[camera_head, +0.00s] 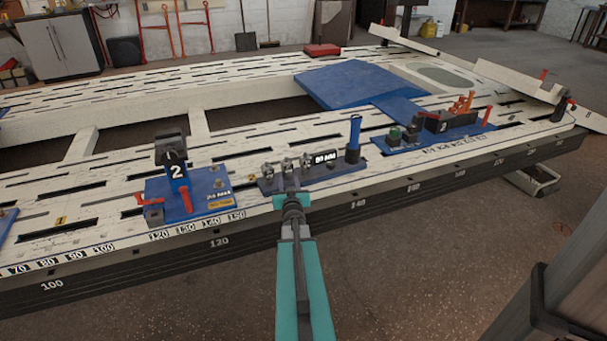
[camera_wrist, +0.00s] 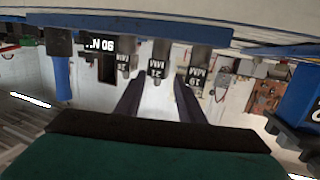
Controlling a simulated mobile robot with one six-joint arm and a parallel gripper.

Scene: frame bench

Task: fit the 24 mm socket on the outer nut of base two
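In the wrist view, which looks upside down, the labelled sockets hang in a row: left (camera_wrist: 123,62), middle (camera_wrist: 156,62) and right (camera_wrist: 197,72). The left label seems to read 24 MM, but is small. My gripper (camera_head: 290,192) is at the rack's front; its fingers (camera_wrist: 158,95) are apart and empty, pointing at the middle socket. Base two (camera_head: 208,204) is a blue plate with a clamp marked 2 (camera_head: 175,168). A grey nut or stud (camera_head: 217,183) shows on it; I cannot tell which nut is outer.
A blue-handled tool (camera_head: 354,134) stands at the rack's right end. Farther right, another blue plate (camera_head: 405,143) carries several fittings and red levers. The slotted white bench (camera_head: 110,195) has a dark front edge. Bare floor (camera_head: 420,260) lies in front.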

